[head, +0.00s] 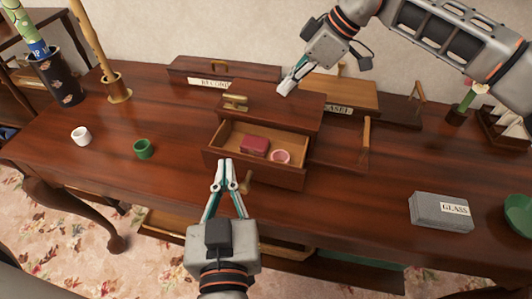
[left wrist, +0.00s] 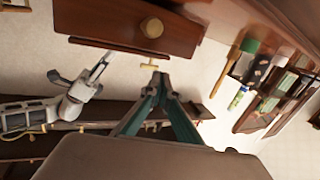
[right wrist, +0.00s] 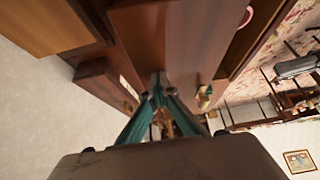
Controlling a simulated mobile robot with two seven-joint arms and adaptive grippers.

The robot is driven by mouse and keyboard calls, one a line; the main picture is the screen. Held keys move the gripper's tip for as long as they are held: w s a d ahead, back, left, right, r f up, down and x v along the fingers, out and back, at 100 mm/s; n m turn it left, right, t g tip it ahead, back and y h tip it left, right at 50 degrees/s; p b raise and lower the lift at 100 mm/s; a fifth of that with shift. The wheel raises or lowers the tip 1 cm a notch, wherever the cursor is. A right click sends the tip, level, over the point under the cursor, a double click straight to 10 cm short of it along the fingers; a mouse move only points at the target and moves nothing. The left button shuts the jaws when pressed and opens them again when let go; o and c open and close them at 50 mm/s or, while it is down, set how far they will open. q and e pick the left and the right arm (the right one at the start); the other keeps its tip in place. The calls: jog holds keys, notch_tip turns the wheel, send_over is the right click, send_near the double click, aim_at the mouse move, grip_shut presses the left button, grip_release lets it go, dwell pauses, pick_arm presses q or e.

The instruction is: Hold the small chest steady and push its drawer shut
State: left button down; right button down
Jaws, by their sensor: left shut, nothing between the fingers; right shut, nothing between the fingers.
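The small chest (head: 285,112) stands on the wooden table, with a brass handle (head: 235,102) on top. Its drawer (head: 297,178) is pulled out toward me and holds a dark red box (head: 255,145) and a pink round item (head: 281,157). The drawer front and its round knob (left wrist: 151,27) show in the left wrist view. My left gripper (head: 226,162) is shut and empty at the drawer front, left of the knob; contact is unclear. My right gripper (head: 284,92) is shut and empty at the chest's top, toward its back; the chest top also shows in the right wrist view (right wrist: 165,50).
A grey block labelled GLASS (head: 440,212) and a green bowl (head: 518,214) are to the right. Other wooden boxes (head: 225,70) stand behind the chest. The table between chest and GLASS block is clear.

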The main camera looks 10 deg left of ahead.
pick_arm(q)
jog(key=s+d+f+g, duration=0.1)
jog(key=s+f+g, duration=0.1)
jog(key=s+f, duration=0.2)
jog(key=shift+m+h, duration=0.3)
jog(key=shift+f+x, duration=0.2)
jog(key=shift+x, duration=1.95)
jog(key=shift+f+x, duration=0.15)
jog(key=shift+x, duration=1.95)
